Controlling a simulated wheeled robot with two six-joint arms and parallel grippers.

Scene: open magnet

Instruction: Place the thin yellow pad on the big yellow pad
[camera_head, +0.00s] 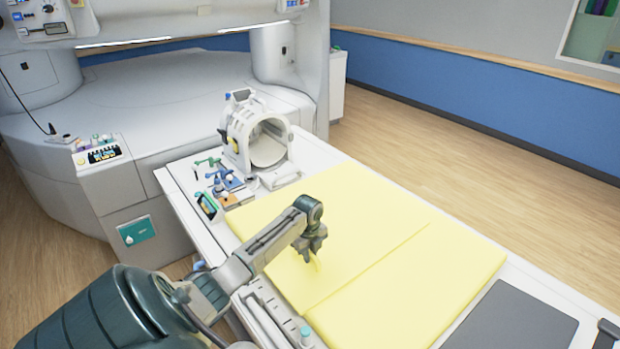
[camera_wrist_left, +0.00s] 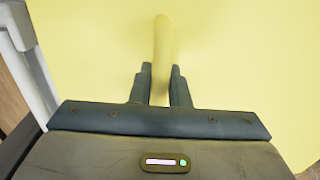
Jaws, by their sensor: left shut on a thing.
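My left gripper (camera_head: 312,249) is over the big yellow pad (camera_head: 350,205) on the table. It is shut on the thin yellow pad (camera_head: 318,265), of which only a small curved piece shows below the fingers. In the left wrist view the thin yellow pad (camera_wrist_left: 162,45) is a narrow strip standing out from between the fingers (camera_wrist_left: 161,80). Yellow surface fills the area behind it. I cannot tell whether the thin pad touches the big pad. My right gripper is not in view.
The big pad has a seam and lies on a white scanner table (camera_head: 315,150). A white coil (camera_head: 257,137) and several small coloured items (camera_head: 222,178) stand at its far end. A grey pad (camera_head: 515,320) lies at the lower right. The big pad's top is otherwise clear.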

